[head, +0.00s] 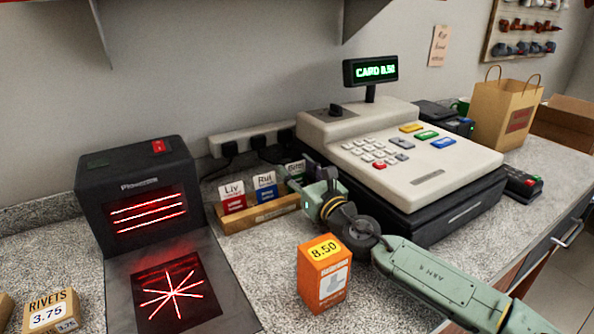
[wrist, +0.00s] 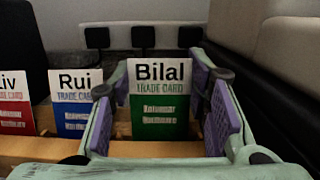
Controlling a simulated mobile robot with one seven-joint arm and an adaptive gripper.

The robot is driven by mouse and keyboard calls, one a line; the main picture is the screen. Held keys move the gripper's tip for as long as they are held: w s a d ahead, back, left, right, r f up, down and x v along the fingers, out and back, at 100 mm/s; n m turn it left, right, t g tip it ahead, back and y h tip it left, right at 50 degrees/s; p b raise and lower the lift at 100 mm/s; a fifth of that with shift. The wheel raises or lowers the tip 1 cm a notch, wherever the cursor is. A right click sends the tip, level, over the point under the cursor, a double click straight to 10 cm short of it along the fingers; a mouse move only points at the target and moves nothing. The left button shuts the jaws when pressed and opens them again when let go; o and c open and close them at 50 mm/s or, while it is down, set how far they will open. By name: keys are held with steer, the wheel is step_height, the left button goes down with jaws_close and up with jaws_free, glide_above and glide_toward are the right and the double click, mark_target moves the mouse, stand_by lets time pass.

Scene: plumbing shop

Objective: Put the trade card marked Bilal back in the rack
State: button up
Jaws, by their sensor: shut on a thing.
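The Bilal trade card (wrist: 160,105), white on top and green below, stands upright between the fingers of my gripper (wrist: 162,84) in the wrist view. My gripper (head: 306,184) is shut on it at the right end of the wooden rack (head: 262,214). In the head view only the top of the Bilal card (head: 296,167) shows; the fingers hide the rest. The card's lower edge is at the rack (wrist: 50,150); I cannot tell whether it sits in a slot. The red Liv card (head: 233,196) and blue Rui card (head: 265,187) stand in the rack to the left.
A black scanner (head: 130,170) with red lights stands left of the rack. A cash register (head: 400,150) stands close on the right. An orange 8.50 box (head: 323,277) is in front, near my arm. Sockets with black plugs (head: 258,143) are behind the rack.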

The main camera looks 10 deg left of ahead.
steer(key=o, duration=0.7)
steer(key=shift+o, duration=0.2)
steer(key=v, duration=0.7)
steer(key=shift+s+d, duration=0.2)
steer(key=shift+d, duration=0.1)
